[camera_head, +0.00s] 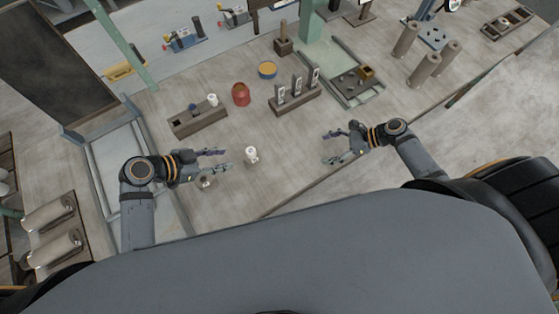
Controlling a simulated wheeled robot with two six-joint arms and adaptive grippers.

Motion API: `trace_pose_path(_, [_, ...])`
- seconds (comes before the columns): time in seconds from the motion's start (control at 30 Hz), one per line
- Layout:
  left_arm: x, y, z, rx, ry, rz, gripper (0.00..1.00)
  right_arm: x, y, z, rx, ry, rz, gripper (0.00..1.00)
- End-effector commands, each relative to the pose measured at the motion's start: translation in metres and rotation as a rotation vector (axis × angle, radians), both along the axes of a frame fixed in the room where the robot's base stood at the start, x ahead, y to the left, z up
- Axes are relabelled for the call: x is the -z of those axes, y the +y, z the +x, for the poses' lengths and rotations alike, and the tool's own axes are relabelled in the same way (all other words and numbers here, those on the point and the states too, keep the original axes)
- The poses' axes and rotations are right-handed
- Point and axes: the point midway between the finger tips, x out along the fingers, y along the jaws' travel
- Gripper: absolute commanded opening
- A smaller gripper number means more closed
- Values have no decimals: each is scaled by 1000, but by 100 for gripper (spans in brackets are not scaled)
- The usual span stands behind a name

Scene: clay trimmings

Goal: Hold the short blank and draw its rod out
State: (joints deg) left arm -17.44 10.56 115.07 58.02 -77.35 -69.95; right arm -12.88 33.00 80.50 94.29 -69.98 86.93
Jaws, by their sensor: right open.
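A small white piece (251,154) stands on the table between my two grippers; it may be the short blank, but no rod can be made out clearly. My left gripper (228,160) is open, its fingers apart, just left of the white piece and pointing toward it, with a gap between. A small round pale thing (207,183) lies under the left gripper, partly hidden. My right gripper (328,146) is open and empty, to the right of the white piece and pointing left.
A green-framed tray (356,85) lies back right. The table between my grippers is mostly clear.

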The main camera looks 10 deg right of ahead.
Motion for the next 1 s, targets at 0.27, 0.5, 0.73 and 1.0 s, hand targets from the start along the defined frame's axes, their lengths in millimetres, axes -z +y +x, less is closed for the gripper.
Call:
trace_pose_path(0.27, [0, 0, 0, 0, 0, 0, 38, -2, 154, -17, 154, -158, 115, 82])
trace_pose_path(0.5, [0, 0, 0, 0, 0, 0, 38, -17, 185, -13, 244, -213, 128, 82])
trace_pose_path(0.73, [0, 0, 0, 0, 0, 0, 38, -14, 191, -8, 249, -215, 130, 82])
trace_pose_path(1.0, [0, 0, 0, 0, 0, 0, 38, 5, 232, 19, 247, -214, 132, 82])
